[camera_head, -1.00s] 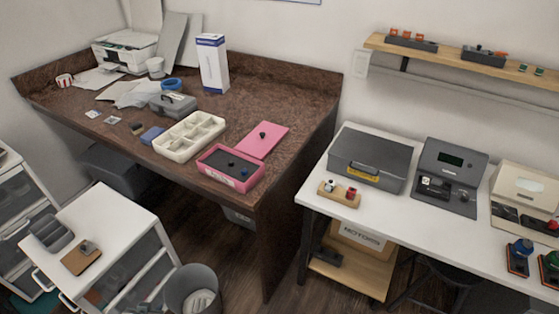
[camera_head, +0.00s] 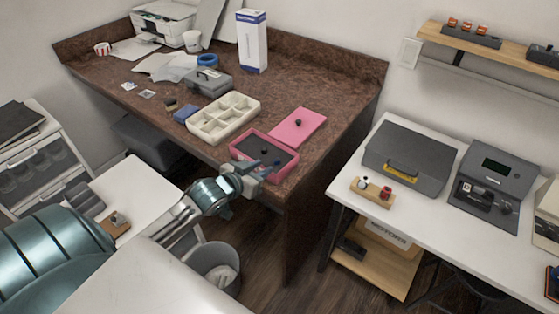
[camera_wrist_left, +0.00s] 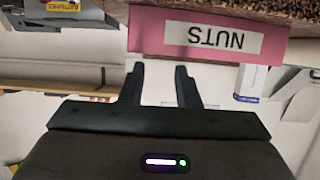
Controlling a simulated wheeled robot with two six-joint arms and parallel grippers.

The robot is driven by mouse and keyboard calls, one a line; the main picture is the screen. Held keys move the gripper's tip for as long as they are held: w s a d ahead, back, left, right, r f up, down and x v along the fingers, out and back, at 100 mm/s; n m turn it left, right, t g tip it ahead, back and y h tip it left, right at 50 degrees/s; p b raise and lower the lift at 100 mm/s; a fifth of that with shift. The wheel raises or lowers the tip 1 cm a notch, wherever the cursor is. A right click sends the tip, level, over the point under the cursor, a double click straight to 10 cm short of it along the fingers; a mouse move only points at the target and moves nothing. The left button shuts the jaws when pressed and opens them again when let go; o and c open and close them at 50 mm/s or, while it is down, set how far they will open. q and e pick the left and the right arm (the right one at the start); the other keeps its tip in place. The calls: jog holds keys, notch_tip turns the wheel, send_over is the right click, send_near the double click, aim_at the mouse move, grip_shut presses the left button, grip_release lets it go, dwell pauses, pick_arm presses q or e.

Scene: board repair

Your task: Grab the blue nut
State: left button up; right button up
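The pink box (camera_head: 240,151) sits open at the front of the brown desk. Its front wall (camera_wrist_left: 265,48) shows upside down in the left wrist view, with a NUTS label (camera_wrist_left: 216,37). A small dark piece (camera_head: 263,151) lies on the box's dark inside; it is too small to tell whether it is the blue nut. My left gripper (camera_head: 262,169) reaches up to the front of the box and overlaps its near wall. In the left wrist view its two fingers (camera_wrist_left: 160,72) are apart with nothing between them. My right gripper is not in view.
A pink lid (camera_head: 307,126) with a black knob lies behind the box. A cream compartment tray (camera_head: 232,127) is close on its left. A grey case (camera_head: 404,158) stands on the white table to the right. A grey bin (camera_head: 213,257) is below my arm.

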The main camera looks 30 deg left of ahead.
aim_at(276, 161)
pick_arm(q)
jog(key=shift+w+f, duration=0.25)
jog(key=shift+w, duration=0.4)
jog(key=shift+w+d, duration=0.1)
jog(key=shift+w, duration=0.15)
jog(key=p+x, duration=0.1)
jog(key=x, duration=0.3)
jog(key=shift+w+p, duration=0.1)
jog(key=shift+p, duration=0.25)
jog(key=shift+w+f, duration=0.15)
jog(key=shift+f, duration=0.1)
jog(key=shift+r, duration=0.1)
jog(key=c, duration=0.6)
grip_shut()
